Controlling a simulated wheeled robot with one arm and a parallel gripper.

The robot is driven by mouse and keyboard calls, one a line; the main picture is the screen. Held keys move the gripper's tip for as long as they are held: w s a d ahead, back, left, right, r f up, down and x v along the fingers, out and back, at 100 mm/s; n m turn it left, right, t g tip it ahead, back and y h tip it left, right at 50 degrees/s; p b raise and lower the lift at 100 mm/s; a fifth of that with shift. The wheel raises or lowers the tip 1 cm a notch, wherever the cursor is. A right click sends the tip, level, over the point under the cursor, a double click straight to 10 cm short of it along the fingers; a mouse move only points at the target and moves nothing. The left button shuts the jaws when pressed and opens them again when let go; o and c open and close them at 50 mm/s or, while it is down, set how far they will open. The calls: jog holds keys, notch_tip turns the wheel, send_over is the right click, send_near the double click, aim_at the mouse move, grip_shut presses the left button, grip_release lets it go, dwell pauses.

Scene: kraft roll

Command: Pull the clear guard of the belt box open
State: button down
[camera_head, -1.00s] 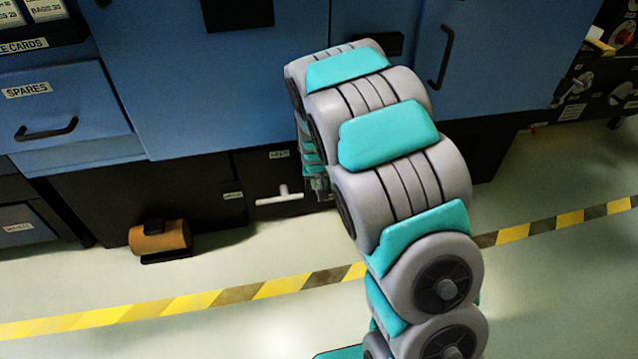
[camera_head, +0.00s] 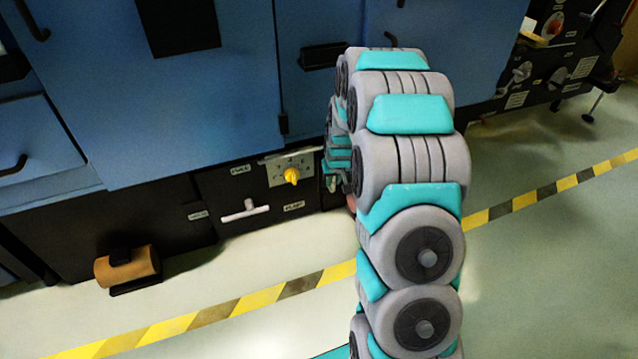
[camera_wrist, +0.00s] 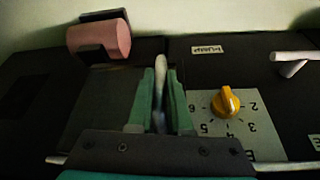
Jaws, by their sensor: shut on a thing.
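My gripper (camera_wrist: 161,82) is shut on a pale upright bar (camera_wrist: 160,64), which looks like a handle; its far end shows between the teal fingers in the wrist view. A dark, smooth panel (camera_wrist: 108,100) lies beside and under the fingers. It may be the clear guard, but its edges and how far it stands open cannot be told. In the head view my gripper (camera_head: 334,176) is low at the dark base of the blue cabinet, mostly hidden by my arm, just right of a dial plate (camera_head: 276,176).
A yellow knob (camera_head: 291,175) sits on the dial plate, close to my fingers (camera_wrist: 225,102). A white T-handle (camera_head: 243,210) sticks out left of it. A brown roll (camera_head: 128,267) is at lower left. Striped tape (camera_head: 250,305) crosses the open floor.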

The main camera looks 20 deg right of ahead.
jog(key=shift+w+d+r, duration=0.1)
jog(key=shift+d, duration=0.25)
jog(key=c, duration=0.8)
grip_release()
jog(key=shift+c, duration=0.2)
jog(key=v, duration=0.7)
jog(key=shift+s+r+p, duration=0.25)
jog(key=shift+p, duration=0.15)
